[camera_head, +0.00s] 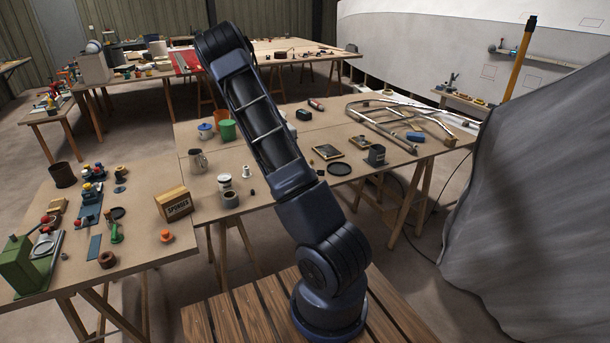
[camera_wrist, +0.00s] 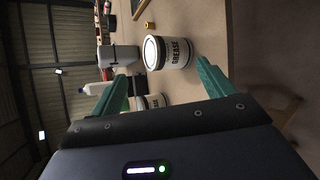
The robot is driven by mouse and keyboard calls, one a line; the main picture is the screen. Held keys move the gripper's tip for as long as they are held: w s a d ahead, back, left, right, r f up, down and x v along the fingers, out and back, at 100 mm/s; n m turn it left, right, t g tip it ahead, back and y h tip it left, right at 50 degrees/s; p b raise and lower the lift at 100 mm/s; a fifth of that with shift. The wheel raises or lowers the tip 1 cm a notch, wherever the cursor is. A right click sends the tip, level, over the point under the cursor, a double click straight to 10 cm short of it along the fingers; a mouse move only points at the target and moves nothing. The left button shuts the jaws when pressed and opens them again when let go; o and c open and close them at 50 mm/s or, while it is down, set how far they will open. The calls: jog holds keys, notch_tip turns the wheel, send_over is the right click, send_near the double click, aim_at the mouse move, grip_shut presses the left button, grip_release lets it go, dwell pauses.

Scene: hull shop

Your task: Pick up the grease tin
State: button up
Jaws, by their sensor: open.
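The grease tin (camera_wrist: 176,52) is white with dark GREASE lettering and stands on the table. In the wrist view it appears sideways, its lid facing left. My gripper (camera_wrist: 162,74) has two green fingers spread apart with nothing held between them. The tin shows ahead of the fingertips, nearer the right-hand finger, and no contact can be made out. In the head view a white tin (camera_head: 224,182) on the middle table looks like it, but its label is too small to read. My gripper does not show in the head view.
In the wrist view a second tin (camera_wrist: 157,101) is partly hidden behind my gripper, and a grey vessel (camera_wrist: 118,55) stands beyond the grease tin. In the head view a jug (camera_head: 198,161), a grey mug (camera_head: 231,199) and a wooden box (camera_head: 174,203) stand near the white tin.

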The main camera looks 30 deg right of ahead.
jog(key=d+f+n, duration=0.1)
jog(key=n, duration=0.1)
jog(key=d+f+n+t+h, duration=0.1)
jog(key=shift+n+t, duration=0.3)
jog(key=shift+n, duration=0.1)
jog(key=n, duration=0.2)
jog(key=d+f+n+t, duration=0.1)
jog(key=n, duration=0.1)
jog(key=shift+t, duration=0.3)
jog(key=n, duration=0.1)
jog(key=n+t, duration=0.1)
jog(key=n, duration=0.1)
jog(key=n+t+y, duration=0.1)
jog(key=n, duration=0.1)
jog(key=shift+f, duration=0.3)
jog(key=n+t+y, duration=0.1)
jog(key=n, duration=0.1)
jog(key=a+n+y, duration=0.1)
jog(key=n, duration=0.1)
jog(key=shift+s+f+t, duration=0.1)
jog(key=shift+t, duration=0.3)
jog(key=shift+x, duration=5.4)
jog(key=shift+s+d+f, duration=0.1)
jog(key=shift+d+f, duration=0.05)
jog(key=shift+c, duration=0.2)
